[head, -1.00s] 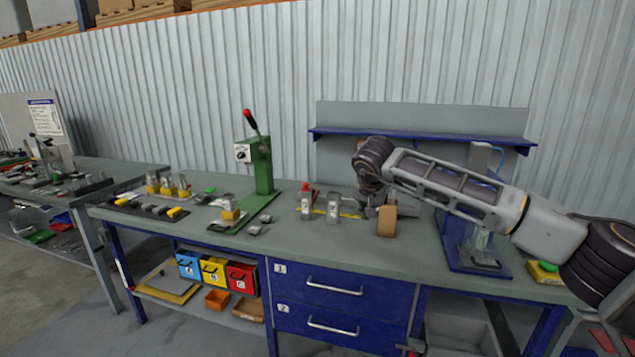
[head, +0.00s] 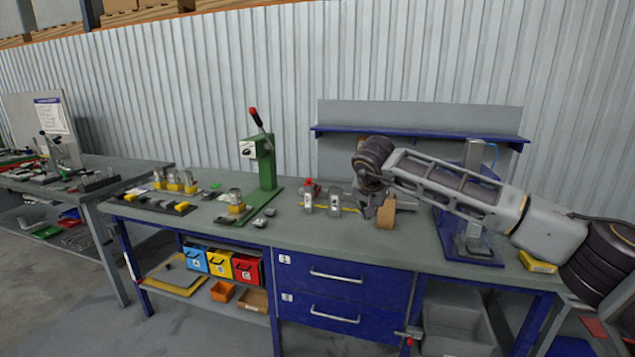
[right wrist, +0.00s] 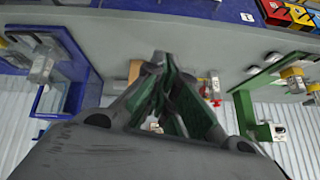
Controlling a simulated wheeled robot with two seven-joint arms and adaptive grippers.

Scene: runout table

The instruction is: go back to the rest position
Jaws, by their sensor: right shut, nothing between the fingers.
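My right arm (head: 450,185) reaches in from the right of the head view over the workbench (head: 300,235). My right gripper (head: 369,207) points down at its end, close to a brown block (head: 386,214); I cannot tell whether they touch. In the right wrist view the fingers of my right gripper (right wrist: 162,62) are together with nothing between them. My left gripper is in neither view.
A green lever press (head: 265,165) stands mid-bench, left of small grey holders (head: 334,200). A blue stand (head: 470,250) is under my right forearm, with a yellow box (head: 537,262) to its right. Coloured bins (head: 220,263) sit below. The front bench strip is clear.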

